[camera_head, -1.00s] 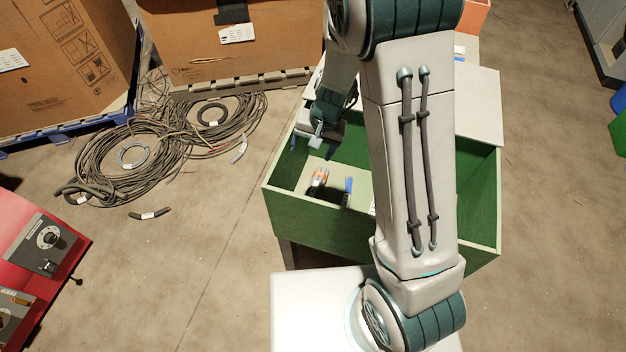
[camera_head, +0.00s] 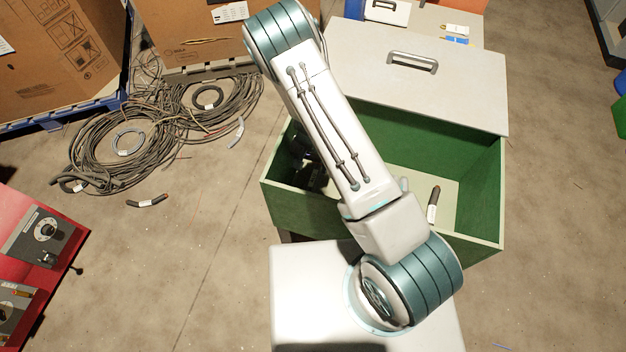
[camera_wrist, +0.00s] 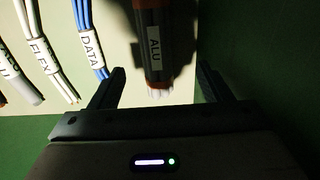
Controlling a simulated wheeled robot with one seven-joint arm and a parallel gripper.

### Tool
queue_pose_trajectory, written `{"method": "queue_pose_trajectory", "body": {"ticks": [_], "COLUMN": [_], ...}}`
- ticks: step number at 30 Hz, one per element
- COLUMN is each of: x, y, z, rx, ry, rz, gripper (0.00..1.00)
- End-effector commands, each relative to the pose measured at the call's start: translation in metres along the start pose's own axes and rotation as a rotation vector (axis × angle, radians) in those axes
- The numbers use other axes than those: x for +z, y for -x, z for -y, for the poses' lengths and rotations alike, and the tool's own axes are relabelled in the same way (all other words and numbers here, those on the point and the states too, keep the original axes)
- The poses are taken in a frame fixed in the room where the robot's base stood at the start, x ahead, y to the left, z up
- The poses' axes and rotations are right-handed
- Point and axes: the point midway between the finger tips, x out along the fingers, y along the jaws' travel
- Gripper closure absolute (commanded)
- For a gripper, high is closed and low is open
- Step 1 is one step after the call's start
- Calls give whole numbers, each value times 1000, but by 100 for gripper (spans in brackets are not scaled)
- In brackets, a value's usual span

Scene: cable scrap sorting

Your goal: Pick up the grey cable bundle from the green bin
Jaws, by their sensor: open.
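The green bin (camera_head: 476,180) stands open in the head view. My gripper (camera_wrist: 161,70) is down inside its left end, mostly hidden by my arm in the head view. In the wrist view the fingers are open on either side of a dark bundle labelled ALU (camera_wrist: 153,68), with pale ends and reddish-brown edges; I cannot tell whether they touch it. To its left lie a blue DATA bundle (camera_wrist: 88,35), a pale grey-white FLEX bundle (camera_wrist: 45,50) and a grey piece (camera_wrist: 22,88) cut by the frame edge. Shadow leaves the ALU bundle's own colour unclear.
A dark labelled cable (camera_head: 433,204) lies at the bin's right. The bin's green wall (camera_wrist: 258,60) is close right of my gripper. A grey lid (camera_head: 430,75) with a handle rests behind the bin. Coiled cables (camera_head: 110,145) lie on the floor at left.

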Motion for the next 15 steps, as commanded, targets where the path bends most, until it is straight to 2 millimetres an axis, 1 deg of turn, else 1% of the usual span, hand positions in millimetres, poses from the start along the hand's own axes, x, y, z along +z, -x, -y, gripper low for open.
{"method": "queue_pose_trajectory", "body": {"ticks": [1, 6, 9, 15], "x": [0, 0, 0, -1], "y": [-11, -38, -48, -57], "z": [-1, -1, -1, -2], "rx": [2, 1, 0, 0], "ry": [-1, -1, 0, 0], "rz": [2, 2, 1, 0], "gripper": [29, 29, 29, 29]}}
